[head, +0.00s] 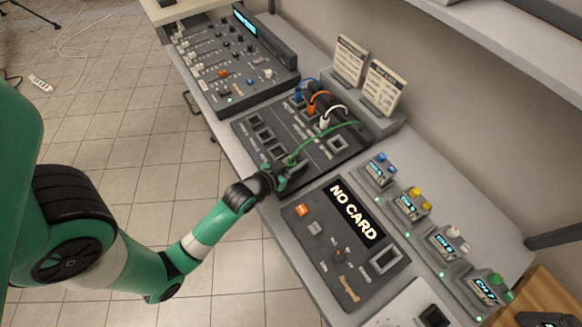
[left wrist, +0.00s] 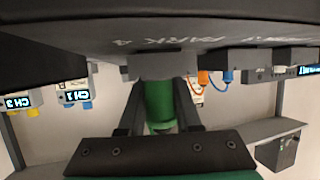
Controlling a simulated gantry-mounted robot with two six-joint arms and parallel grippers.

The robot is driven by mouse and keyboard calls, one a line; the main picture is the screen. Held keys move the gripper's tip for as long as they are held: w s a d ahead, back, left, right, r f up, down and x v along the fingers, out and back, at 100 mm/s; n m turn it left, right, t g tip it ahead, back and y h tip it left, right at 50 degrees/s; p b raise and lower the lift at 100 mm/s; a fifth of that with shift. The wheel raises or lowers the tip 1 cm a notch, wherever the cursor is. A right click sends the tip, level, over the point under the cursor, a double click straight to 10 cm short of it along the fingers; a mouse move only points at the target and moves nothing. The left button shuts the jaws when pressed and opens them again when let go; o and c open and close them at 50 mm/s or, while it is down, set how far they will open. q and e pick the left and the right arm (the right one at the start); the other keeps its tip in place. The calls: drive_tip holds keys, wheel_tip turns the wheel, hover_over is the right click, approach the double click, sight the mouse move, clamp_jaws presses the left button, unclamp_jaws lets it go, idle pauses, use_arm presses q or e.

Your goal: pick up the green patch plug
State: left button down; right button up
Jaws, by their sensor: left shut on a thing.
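The green patch plug (left wrist: 160,104) is between the two fingers of my left gripper (left wrist: 161,118) in the left wrist view. The gripper is shut on it. The plug's far end meets a grey socket block (left wrist: 160,66) beside the lettering "PARK 4"; I cannot tell whether it sits in the socket. In the head view my left gripper (head: 281,178) is at the front edge of the dark patch panel (head: 297,134). A green cable (head: 318,139) runs from there to the back right of the panel. The right gripper is not in view.
Blue, orange and white plugs (head: 324,122) stand at the panel's back. A mixer (head: 235,65) lies beyond it, a "NO CARD" console (head: 345,240) nearer. Several small channel boxes (head: 410,207) line the right. Two label cards (head: 383,87) stand behind the panel.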

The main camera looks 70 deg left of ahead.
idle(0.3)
use_arm(q)
wheel_tip(320, 180, up, 4)
drive_tip(key=p, duration=0.2)
drive_tip(key=shift+d+r+p, duration=0.1)
drive_tip(key=shift+d+p, duration=0.05)
drive_tip(key=shift+p, duration=0.2)
drive_tip(key=shift+s+d+r+p, duration=0.15)
drive_tip(key=shift+d+r+p, duration=0.15)
drive_tip(key=shift+d+r, duration=0.2)
drive_tip(key=shift+s+d+r+p, duration=0.15)
drive_tip(key=shift+d+r+p, duration=0.2)
drive_tip(key=shift+r, duration=0.25)
drive_tip(key=s+d+r+p, duration=0.4)
drive_tip(key=d+r+p, duration=0.2)
drive_tip(key=d, duration=0.5)
drive_tip(key=shift+s+r+p, duration=0.3)
drive_tip(key=shift+s+p, duration=0.1)
drive_tip(key=shift+p, duration=0.75)
